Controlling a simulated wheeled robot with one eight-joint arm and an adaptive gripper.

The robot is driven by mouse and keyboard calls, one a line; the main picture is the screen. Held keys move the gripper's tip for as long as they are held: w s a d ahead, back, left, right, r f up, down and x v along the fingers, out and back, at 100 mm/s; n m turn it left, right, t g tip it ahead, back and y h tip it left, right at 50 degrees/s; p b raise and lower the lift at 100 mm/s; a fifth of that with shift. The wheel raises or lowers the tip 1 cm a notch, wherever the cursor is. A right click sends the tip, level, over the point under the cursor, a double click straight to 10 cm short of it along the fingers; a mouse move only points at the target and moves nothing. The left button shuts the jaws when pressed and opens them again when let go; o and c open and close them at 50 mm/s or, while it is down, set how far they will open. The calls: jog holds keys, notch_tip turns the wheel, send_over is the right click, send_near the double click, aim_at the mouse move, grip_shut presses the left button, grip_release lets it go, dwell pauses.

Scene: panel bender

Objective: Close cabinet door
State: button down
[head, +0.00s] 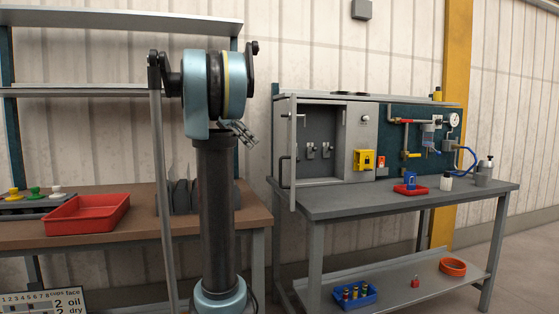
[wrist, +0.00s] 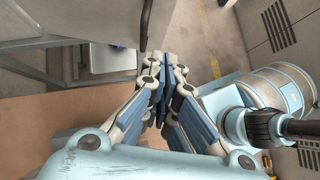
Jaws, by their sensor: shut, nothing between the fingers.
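The grey cabinet (head: 361,140) stands on the right-hand workbench. Its door (head: 292,155) is open, swung out at the left side and seen nearly edge-on. A black bar handle (head: 284,171) is on the door's left face. Inside the cabinet, small grey items hang on the back wall. My gripper (head: 250,137) is to the left of the door in the head view, apart from it in the picture. In the wrist view my gripper (wrist: 164,70) has its fingers together and empty. A dark curved bar, probably the handle (wrist: 147,24), shows just beyond the fingertips.
A brown bench (head: 110,217) with a red bin (head: 87,213) and shelf uprights is at left. Open floor lies between the benches.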

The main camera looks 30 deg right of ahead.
jog(key=s+d+f, duration=0.5)
jog(key=d+f, duration=0.1)
jog(key=d, duration=0.4)
jog(key=shift+s+f, duration=0.15)
dwell(0.4)
